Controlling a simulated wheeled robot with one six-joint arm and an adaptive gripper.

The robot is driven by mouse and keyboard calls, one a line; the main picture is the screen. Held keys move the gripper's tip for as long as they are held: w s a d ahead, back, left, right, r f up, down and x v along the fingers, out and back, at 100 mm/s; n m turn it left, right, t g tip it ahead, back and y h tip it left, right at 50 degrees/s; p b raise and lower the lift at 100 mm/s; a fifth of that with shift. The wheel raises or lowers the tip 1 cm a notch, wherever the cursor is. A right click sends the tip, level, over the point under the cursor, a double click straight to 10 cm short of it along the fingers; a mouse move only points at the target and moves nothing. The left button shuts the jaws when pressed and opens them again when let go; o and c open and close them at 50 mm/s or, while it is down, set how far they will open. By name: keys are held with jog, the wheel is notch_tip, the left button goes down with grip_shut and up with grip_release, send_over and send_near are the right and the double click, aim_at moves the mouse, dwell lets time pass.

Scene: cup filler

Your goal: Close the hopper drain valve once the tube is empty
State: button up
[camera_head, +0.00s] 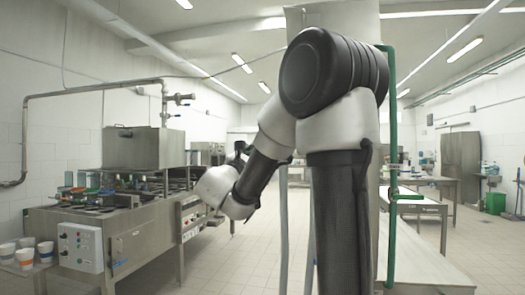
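A steel box-shaped hopper (145,148) stands on top of the filling machine (145,235) at the left. A pipe with a small valve (180,98) runs above the hopper. I cannot tell which fitting is the hopper drain valve, and no tube can be seen clearly enough to tell whether it is empty. My arm reaches down and left, its white wrist (222,188) in front of the machine's right end in the picture. A small dark part beyond my forearm may be my gripper (239,153); its fingers cannot be made out.
Several cups (25,257) stand on a small table at the lower left. A control box (80,247) is on the machine's front. A green vertical pipe (392,230) stands right of my arm, by a steel table (430,268). Tiled floor (255,260) is open between.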

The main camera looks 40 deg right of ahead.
jog(key=v, duration=0.5)
jog(key=shift+s+a+f, duration=0.1)
jog(key=shift+s+a, duration=0.05)
jog(key=shift+a, duration=0.05)
